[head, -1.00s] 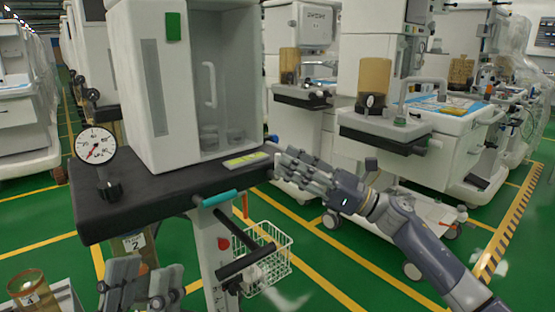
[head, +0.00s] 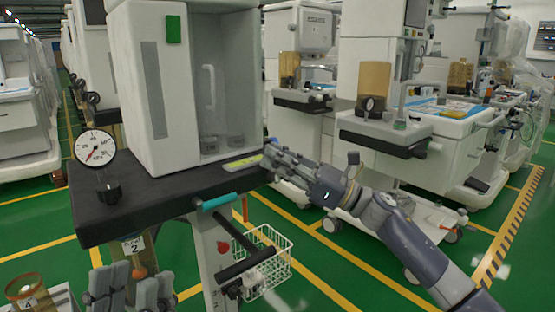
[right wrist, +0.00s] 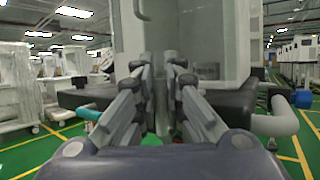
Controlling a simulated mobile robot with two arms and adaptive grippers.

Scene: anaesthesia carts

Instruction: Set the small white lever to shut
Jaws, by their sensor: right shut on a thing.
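My right gripper (head: 271,157) is at the right end of the black shelf (head: 150,211), beside the yellow-green label (head: 243,162). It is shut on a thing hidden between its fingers. In the right wrist view the fingers (right wrist: 162,74) come close together in front of the white cabinet and the shelf edge. I cannot make out the small white lever in either view; the fingers cover that corner of the shelf. My left gripper (head: 136,273) is open and apparently empty, low at the bottom left, below the shelf.
A white cabinet (head: 140,90) with an open bay stands on the shelf. A round dial gauge (head: 95,148) is at its left. A teal handle (head: 219,200) projects at the front edge. Below are a red knob (head: 223,247) and a white wire basket (head: 275,265). Other carts stand behind.

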